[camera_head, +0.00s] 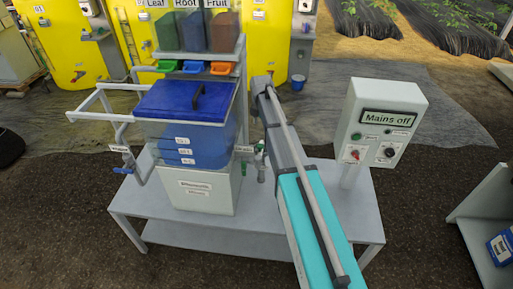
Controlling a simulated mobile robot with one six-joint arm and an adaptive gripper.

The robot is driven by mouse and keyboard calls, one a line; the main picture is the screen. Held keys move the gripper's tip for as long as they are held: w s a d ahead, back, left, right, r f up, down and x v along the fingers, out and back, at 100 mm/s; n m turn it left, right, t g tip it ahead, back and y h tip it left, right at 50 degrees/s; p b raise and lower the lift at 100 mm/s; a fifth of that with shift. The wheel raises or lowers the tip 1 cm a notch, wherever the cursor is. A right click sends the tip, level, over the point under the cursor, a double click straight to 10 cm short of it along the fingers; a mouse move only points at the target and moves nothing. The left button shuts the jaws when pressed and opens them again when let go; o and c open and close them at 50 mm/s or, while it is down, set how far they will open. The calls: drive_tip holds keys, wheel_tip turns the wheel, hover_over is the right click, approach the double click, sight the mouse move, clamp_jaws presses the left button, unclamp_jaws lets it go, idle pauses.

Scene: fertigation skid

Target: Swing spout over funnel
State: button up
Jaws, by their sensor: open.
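A bent grey pipe (124,134) with a small label hangs at the left side of the tank and may be the spout; I cannot tell for sure. No funnel can be made out with certainty. My teal and grey arm rises from the bottom to the right of the tank. My gripper is not visible; the arm covers part of the area beside the tank.
A grey table (140,205) carries the tank and a "Mains off" control box (385,118). A green-and-grey fitting (260,150) sits close beside my arm. Bins marked Leaf, Root and Fruit (195,32) stand behind, above green, blue and orange trays (193,67). A pale frame (100,100) juts left.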

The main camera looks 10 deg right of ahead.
sight(260, 144)
drive_tip(key=shift+f+b, duration=5.25)
drive_tip(key=shift+f, duration=0.3)
drive_tip(key=shift+c, duration=0.3)
